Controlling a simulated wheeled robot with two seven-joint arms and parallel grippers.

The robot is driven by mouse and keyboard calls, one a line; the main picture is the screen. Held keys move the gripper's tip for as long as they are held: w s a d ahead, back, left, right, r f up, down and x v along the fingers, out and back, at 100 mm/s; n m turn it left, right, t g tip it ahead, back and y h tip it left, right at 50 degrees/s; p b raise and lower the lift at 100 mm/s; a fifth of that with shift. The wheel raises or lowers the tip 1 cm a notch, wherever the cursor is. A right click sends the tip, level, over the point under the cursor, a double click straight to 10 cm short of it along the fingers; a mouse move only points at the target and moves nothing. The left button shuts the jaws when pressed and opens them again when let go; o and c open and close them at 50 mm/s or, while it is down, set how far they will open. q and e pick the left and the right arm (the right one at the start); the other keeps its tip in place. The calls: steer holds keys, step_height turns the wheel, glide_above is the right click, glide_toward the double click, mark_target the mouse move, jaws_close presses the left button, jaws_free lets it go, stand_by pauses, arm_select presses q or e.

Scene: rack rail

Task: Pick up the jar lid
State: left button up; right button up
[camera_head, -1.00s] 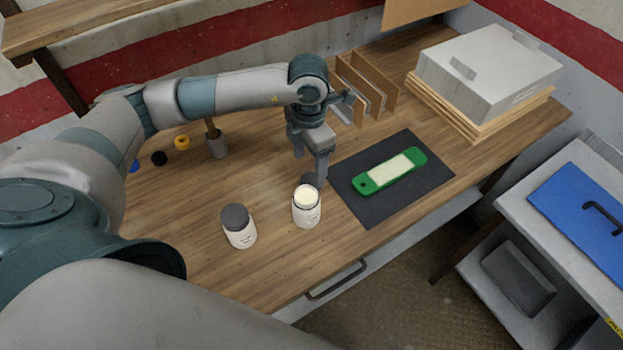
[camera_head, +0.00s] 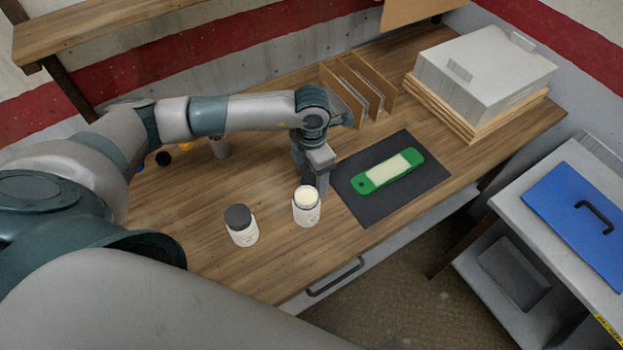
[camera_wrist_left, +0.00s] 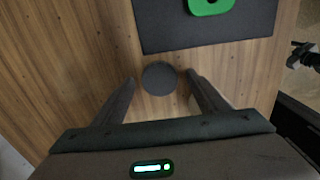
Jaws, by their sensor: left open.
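The jar lid (camera_wrist_left: 159,78) is a dark grey disc lying flat on the wooden table, seen in the left wrist view close to the edge of the dark mat. My left gripper (camera_wrist_left: 160,80) is open, with one fingertip on each side of the lid; I cannot tell if they touch it. In the head view my left gripper (camera_head: 319,187) points down just behind the open white jar (camera_head: 306,210), and the lid is hidden there. Another white jar (camera_head: 242,230) with a dark lid on stands to the left.
The dark mat (camera_head: 372,210) with a green-and-cream bar (camera_head: 388,172) lies to the right. A wooden divider rack (camera_head: 345,92) and a grey box (camera_head: 485,75) stand behind. A dark thing (camera_wrist_left: 305,56) at the wrist view's right is unclear.

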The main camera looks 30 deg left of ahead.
mark_target(312, 180)
arm_select(q)
steer(key=c, duration=1.1)
steer(key=shift+r, duration=0.2)
steer(key=shift+r+b, duration=0.25)
steer(key=shift+b, duration=0.1)
step_height(312, 180, up, 3)
steer(key=shift+w+r+b, duration=0.1)
steer(key=shift+b, duration=1)
steer(key=w+d+r+b, duration=0.2)
steer(key=d+r+b, duration=0.2)
steer(key=d+r, duration=0.3)
steer(key=d, duration=0.4)
steer(key=shift+w+d, duration=0.15)
steer(key=shift+w, duration=0.15)
